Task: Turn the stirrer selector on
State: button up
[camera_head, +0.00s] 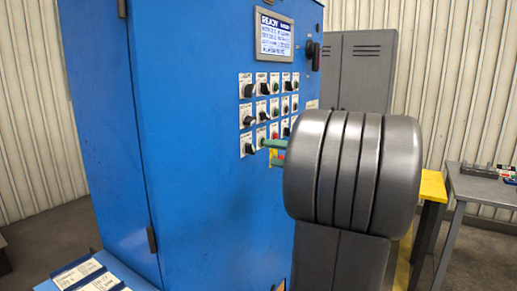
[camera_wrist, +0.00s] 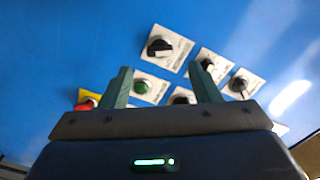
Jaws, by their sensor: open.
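The blue control panel (camera_head: 215,200) carries rows of black selectors and buttons. Its labels are too small to read, so I cannot tell which selector is the stirrer's. My gripper (camera_head: 272,153) is at the panel's lower rows, its greenish fingers spread and partly hidden by my wrist. In the wrist view, my gripper (camera_wrist: 159,66) is open and empty. A black selector (camera_wrist: 160,47) on a white plate lies just beyond and between the fingertips. A green button (camera_wrist: 143,86) shows between the fingers. Another selector (camera_wrist: 208,67) is at the right fingertip, partly hidden. I cannot tell whether anything touches.
A lit display (camera_head: 272,36) sits above the controls, with a dark rotary switch (camera_head: 313,56) to its right. A red button (camera_wrist: 87,102) on yellow lies left of the left finger. A grey locker (camera_head: 362,70) and a table (camera_head: 480,185) stand at the right.

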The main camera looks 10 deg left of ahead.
aim_at(254, 150)
jog(key=p+x, duration=0.1)
jog(key=x, duration=0.5)
jog(key=shift+c, duration=0.3)
jog(key=c, duration=0.9)
